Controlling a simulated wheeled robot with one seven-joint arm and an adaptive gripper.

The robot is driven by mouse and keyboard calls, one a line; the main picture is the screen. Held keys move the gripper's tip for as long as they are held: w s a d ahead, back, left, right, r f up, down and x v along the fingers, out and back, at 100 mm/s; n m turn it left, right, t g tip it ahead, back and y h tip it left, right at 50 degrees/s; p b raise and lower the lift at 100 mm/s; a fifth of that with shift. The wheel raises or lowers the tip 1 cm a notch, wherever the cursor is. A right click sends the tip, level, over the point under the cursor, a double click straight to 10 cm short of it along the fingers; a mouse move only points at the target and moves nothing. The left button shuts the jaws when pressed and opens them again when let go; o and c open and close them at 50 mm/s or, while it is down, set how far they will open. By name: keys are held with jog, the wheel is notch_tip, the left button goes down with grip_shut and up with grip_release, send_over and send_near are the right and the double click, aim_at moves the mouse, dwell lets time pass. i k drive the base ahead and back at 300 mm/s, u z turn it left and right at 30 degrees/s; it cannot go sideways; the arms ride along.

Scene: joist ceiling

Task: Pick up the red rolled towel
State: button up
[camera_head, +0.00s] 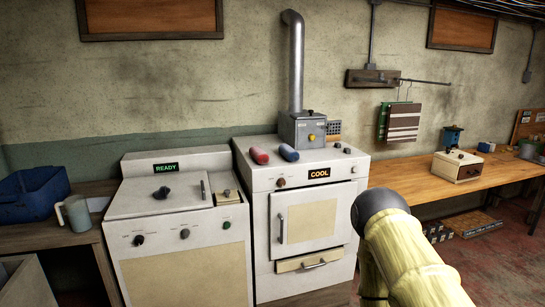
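The red rolled towel (260,155) lies on the flat white top of the right-hand appliance (265,142), near its front left, above the panel that reads COOL. A blue roll (289,153) lies just to the right of it. A pale yellow part of my arm, with a dark rounded joint, rises at the lower right, in front of that appliance's right side. My gripper is not in view.
A grey metal box (302,130) with a tall pipe (296,60) stands behind the rolls. A second white appliance (165,205) reads READY. A blue bin (33,196) and a mug (75,213) stand left. A wooden bench (415,183) runs along the right.

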aim_at(260, 156)
jog(key=u, duration=0.25)
jog(key=i, duration=1.1)
jog(key=u, duration=0.1)
